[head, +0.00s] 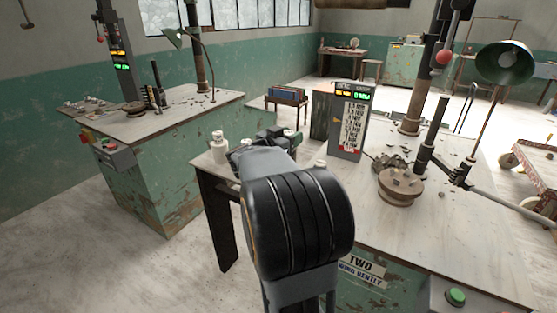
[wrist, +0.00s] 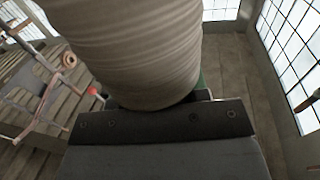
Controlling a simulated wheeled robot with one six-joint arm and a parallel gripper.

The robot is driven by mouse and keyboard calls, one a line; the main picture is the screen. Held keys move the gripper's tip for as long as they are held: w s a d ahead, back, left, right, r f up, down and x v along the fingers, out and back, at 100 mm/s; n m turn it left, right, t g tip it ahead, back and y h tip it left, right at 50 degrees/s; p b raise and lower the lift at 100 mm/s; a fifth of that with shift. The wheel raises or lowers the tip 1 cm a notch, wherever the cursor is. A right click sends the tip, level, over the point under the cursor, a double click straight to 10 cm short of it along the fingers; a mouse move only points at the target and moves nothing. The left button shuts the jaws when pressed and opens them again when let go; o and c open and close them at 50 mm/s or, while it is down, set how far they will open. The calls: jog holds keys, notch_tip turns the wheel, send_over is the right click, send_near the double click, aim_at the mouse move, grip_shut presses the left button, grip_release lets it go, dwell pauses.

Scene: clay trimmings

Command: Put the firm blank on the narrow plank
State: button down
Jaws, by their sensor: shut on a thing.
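My gripper (wrist: 160,120) is shut on a grey clay blank (wrist: 150,50) with fine ridges around its side. In the wrist view the blank rises from the jaws and runs out of the top of the picture. I cannot tell from its look whether it is the firm one. The blank cannot be made out there. I cannot pick out a narrow plank in either view.
The workbench (head: 420,240) carries a brown round turntable (head: 400,187) with small lumps on it, dark trimmings, and a lit display box (head: 343,122). A second green bench (head: 165,185) is at left.

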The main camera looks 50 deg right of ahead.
jog(key=w+d+f+b, duration=0.1)
jog(key=w+d+f, duration=0.1)
jog(key=f, duration=0.3)
jog(key=w+d+f+b, duration=0.1)
jog(key=w+d+f, duration=0.2)
jog(key=w+f, duration=0.2)
jog(key=shift+w+d+f, duration=0.25)
jog(key=shift+d+f, duration=0.05)
jog(key=shift+f, duration=0.1)
jog(key=shift+f, duration=0.15)
jog(key=c, duration=0.6)
grip_release()
jog(key=shift+f, duration=0.1)
